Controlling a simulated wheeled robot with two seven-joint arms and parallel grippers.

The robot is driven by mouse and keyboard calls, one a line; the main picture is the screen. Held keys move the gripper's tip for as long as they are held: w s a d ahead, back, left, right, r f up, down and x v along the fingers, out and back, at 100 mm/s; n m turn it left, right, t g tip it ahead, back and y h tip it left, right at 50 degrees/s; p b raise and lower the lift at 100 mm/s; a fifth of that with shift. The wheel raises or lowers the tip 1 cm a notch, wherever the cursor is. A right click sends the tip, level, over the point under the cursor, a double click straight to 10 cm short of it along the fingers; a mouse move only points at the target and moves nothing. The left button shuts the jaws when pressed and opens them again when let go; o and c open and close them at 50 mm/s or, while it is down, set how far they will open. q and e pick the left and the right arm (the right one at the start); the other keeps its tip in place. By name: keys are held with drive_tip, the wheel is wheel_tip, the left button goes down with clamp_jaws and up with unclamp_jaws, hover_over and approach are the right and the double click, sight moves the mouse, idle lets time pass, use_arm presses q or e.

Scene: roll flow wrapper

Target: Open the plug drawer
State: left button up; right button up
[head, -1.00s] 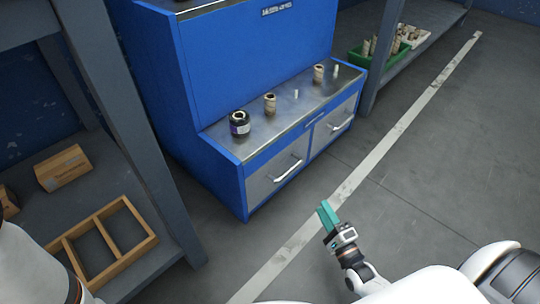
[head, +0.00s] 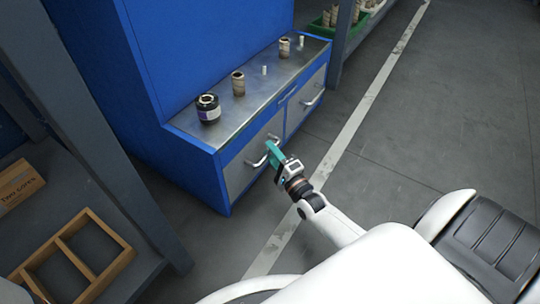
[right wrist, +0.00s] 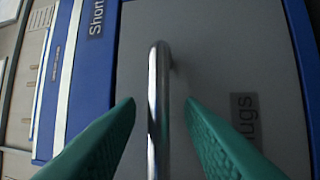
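The plug drawer (head: 240,176) is the grey left-hand front in the low blue cabinet. It appears shut. Its silver bar handle (head: 254,163) is partly behind my right gripper (head: 270,153). In the right wrist view the handle (right wrist: 153,75) runs upright between the two teal fingers of my right gripper (right wrist: 161,105). The fingers are open, one on each side of the bar, with gaps visible. A dark label (right wrist: 245,118) on the drawer front reads "ugs", its start hidden or unreadable. My left gripper is not in view.
A second drawer (head: 305,101) with its own handle is to the right. A dark jar (head: 208,109) and several small cylinders stand on the metal top (head: 255,100). A grey shelf with a wooden divided tray (head: 112,272) is at left. The floor at right is clear.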

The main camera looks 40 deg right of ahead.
drive_tip(key=shift+w+r, duration=0.1)
drive_tip(key=shift+w, duration=0.4)
clamp_jaws()
